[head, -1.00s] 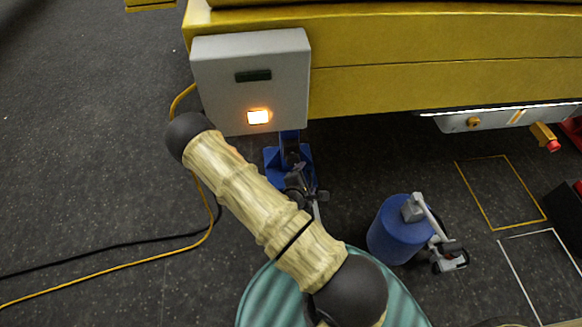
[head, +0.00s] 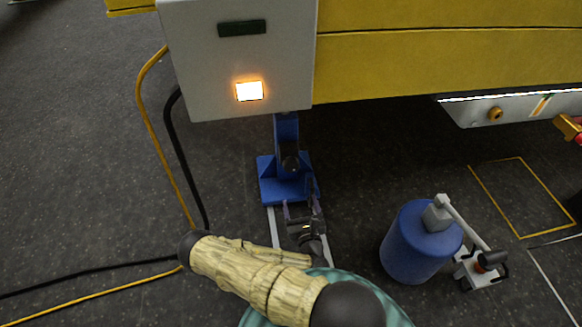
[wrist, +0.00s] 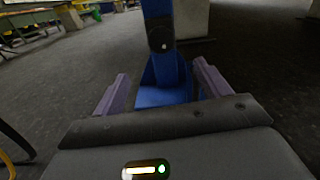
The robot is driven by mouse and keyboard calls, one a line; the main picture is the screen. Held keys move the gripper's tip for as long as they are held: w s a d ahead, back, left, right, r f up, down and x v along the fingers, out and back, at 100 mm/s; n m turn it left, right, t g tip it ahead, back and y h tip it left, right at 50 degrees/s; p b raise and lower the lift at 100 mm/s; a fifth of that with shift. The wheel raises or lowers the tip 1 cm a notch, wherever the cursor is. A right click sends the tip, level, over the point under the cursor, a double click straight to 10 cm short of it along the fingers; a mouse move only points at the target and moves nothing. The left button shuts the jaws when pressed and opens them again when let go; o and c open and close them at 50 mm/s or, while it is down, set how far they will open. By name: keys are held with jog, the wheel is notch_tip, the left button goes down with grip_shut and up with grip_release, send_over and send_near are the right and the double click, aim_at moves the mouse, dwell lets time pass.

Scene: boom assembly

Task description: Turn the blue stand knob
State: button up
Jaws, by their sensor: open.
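The blue stand (head: 287,150) rises from a blue foot under the grey box. Its dark round knob (head: 290,163) is on the front of the post. In the wrist view the knob (wrist: 160,40) shows on the blue post (wrist: 158,15), ahead of and above the fingertips. My gripper (head: 303,212) is low in front of the stand in the head view. In the wrist view my gripper (wrist: 160,82) has its two purple-grey fingers apart, with nothing held between them. The blue foot (wrist: 165,92) shows beyond and between the fingers.
A grey box (head: 240,60) with a lit panel hangs on the yellow boom (head: 450,60) above the stand. A blue drum (head: 415,245) stands to the right. Black and yellow cables (head: 150,110) run down at the left. The floor between cables and stand is clear.

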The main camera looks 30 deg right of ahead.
aim_at(292, 169)
jog(key=b+x, duration=0.3)
jog(key=x, duration=1.3)
jog(key=shift+w+d+f+b, duration=0.1)
jog(key=shift+w+f+b, duration=0.05)
jog(key=shift+w+b, duration=0.15)
jog(key=shift+w, duration=0.4)
jog(key=shift+d, duration=0.1)
jog(key=c, duration=1)
